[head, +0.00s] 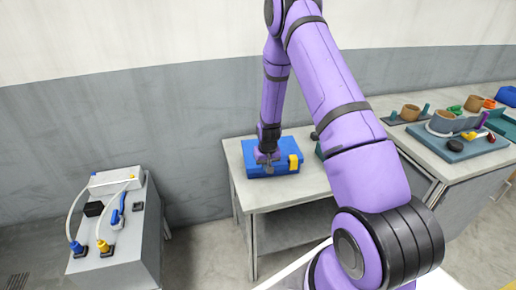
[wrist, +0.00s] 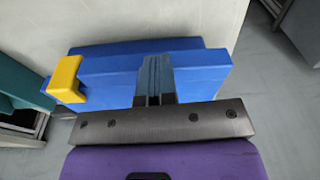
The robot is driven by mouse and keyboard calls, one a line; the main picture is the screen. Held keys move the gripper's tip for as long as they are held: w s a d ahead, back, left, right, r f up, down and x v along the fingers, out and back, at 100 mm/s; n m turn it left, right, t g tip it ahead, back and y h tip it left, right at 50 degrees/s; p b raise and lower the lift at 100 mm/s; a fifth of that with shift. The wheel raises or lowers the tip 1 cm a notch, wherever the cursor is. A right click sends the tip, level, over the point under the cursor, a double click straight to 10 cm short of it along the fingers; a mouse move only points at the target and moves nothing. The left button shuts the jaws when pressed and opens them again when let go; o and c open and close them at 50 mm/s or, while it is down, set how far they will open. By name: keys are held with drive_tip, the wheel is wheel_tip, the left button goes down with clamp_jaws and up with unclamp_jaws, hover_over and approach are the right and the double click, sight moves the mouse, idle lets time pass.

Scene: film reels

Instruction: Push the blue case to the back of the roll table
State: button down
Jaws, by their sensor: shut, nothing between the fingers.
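The blue case (head: 260,171) lies on the roll table (head: 308,188), a pale table against the grey wall, with a yellow latch (head: 294,162) on its right side. In the wrist view the blue case (wrist: 110,78) fills the upper middle, and its yellow latch (wrist: 66,79) is at the left. My gripper (head: 268,163) is shut and empty, at the front side of the case in the head view. In the wrist view my gripper's fingers (wrist: 155,80) are together over the case; I cannot tell whether they touch it. My arm hides part of the table's right side.
A dark green object (head: 319,151) stands right of the case, partly behind my arm. A counter (head: 455,166) with trays and small items is at the right. The table's front strip is clear.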

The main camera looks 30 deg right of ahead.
drive_tip(key=shift+w+d, duration=0.5)
drive_tip(key=shift+w, duration=1.1)
drive_tip(key=shift+w+d, duration=0.5)
drive_tip(key=shift+w, duration=1.1)
drive_tip(key=shift+w+d, duration=0.5)
drive_tip(key=shift+w, duration=1.1)
drive_tip(key=shift+s, duration=0.15)
drive_tip(key=shift+s+a+f, duration=0.1)
drive_tip(key=shift+s+a, duration=0.15)
drive_tip(key=shift+s, duration=0.45)
drive_tip(key=shift+s+a, duration=0.25)
drive_tip(key=shift+s, duration=0.45)
drive_tip(key=shift+w+r, duration=0.1)
drive_tip(key=shift+r, duration=3)
drive_tip(key=shift+r, duration=0.1)
